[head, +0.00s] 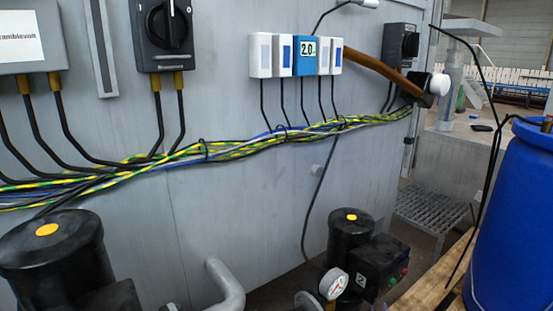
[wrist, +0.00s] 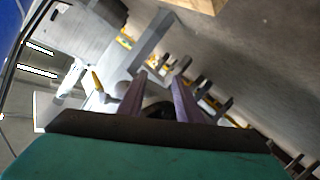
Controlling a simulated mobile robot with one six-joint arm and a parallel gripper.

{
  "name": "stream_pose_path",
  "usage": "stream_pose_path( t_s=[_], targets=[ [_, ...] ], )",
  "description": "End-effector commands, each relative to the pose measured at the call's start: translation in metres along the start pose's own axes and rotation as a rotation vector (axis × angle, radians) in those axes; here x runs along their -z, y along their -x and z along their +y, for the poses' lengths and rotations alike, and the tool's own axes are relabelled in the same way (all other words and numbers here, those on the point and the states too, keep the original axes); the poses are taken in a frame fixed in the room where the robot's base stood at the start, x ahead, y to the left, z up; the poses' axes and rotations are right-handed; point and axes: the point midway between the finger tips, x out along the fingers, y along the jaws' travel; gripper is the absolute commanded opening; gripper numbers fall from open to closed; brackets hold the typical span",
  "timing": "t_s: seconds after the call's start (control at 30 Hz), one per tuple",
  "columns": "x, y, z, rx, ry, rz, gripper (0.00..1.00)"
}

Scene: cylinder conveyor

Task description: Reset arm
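My gripper (wrist: 161,82) shows in the wrist view as two purple fingers reaching out beyond a dark edge and a green part. The fingers stand apart with a gap between them, and I see nothing held in the gap. A small dark shape lies low between the fingers; I cannot tell what it is. My gripper and arm are not recognisable in the head view. No cylinder or conveyor can be clearly made out in either view.
A grey cabinet wall carries switches, sensor boxes (head: 317,56) and a cable bundle (head: 240,148). Black pumps (head: 52,255) and a pressure gauge (head: 333,284) stand below. A blue barrel (head: 515,220) stands on a wooden pallet (head: 432,280) at right. Grey structures (wrist: 85,40) fill the wrist view's upper left.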

Motion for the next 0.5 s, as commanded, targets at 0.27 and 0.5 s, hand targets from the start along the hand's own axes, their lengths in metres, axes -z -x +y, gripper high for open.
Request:
stream_pose_path(
  t_s=[0.27, 0.5],
  targets=[
    [-0.01, 0.058, -0.046, 0.153, -0.077, -0.279, 0.32],
    [-0.021, 0.125, -0.084, 0.271, -0.128, -0.53, 0.32]
  ],
)
